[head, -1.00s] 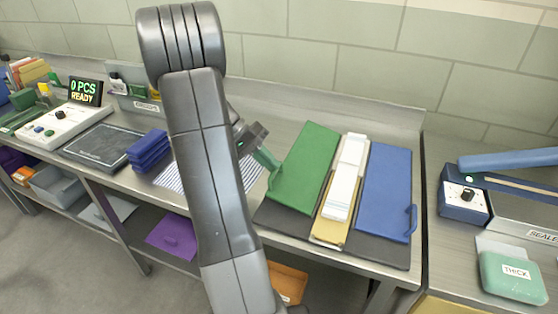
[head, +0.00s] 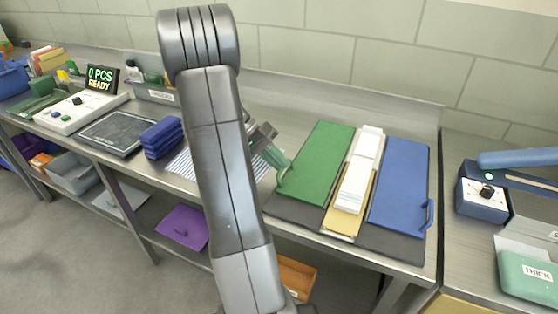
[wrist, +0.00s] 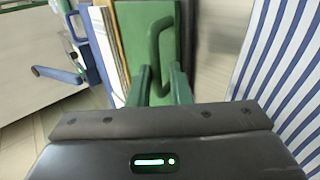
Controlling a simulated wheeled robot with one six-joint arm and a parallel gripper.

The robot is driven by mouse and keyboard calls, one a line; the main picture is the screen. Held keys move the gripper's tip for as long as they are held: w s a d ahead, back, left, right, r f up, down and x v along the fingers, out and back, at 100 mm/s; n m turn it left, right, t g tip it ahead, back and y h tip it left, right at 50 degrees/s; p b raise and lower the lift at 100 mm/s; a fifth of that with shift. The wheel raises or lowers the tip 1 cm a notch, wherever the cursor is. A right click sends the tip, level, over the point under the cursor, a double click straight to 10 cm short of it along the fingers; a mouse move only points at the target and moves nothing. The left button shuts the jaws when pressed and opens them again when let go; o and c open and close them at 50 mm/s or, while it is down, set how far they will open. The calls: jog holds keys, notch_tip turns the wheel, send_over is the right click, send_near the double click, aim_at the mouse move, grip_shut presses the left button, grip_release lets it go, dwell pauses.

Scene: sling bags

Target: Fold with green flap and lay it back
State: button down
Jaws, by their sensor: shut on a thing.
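The folding board lies on the bench with its green flap (head: 316,160) at the left and its blue flap (head: 400,185) at the right. The green flap lies flat. A white folded stack (head: 360,170) sits on the yellow middle strip (head: 343,217) between them. My gripper (head: 277,165) is at the left edge of the green flap, partly hidden behind my arm. In the wrist view its two green fingers (wrist: 160,85) are shut on the green handle (wrist: 157,45) of the green flap (wrist: 135,30).
A blue-and-white striped cloth (head: 186,165) lies left of the board, with a dark blue folded pile (head: 162,138) beside it. A counter display (head: 102,77) stands further left. A blue sealer (head: 484,195) stands on the right-hand bench.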

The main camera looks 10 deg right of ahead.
jog(key=shift+a+f, duration=0.25)
jog(key=shift+f, duration=0.35)
jog(key=c, duration=1.5)
grip_release()
jog(key=shift+w+a+f, duration=0.1)
jog(key=shift+w+a, duration=0.15)
jog(key=shift+r, duration=0.2)
jog(key=shift+w+r, duration=0.1)
jog(key=shift+r, duration=0.1)
jog(key=v, duration=1.3)
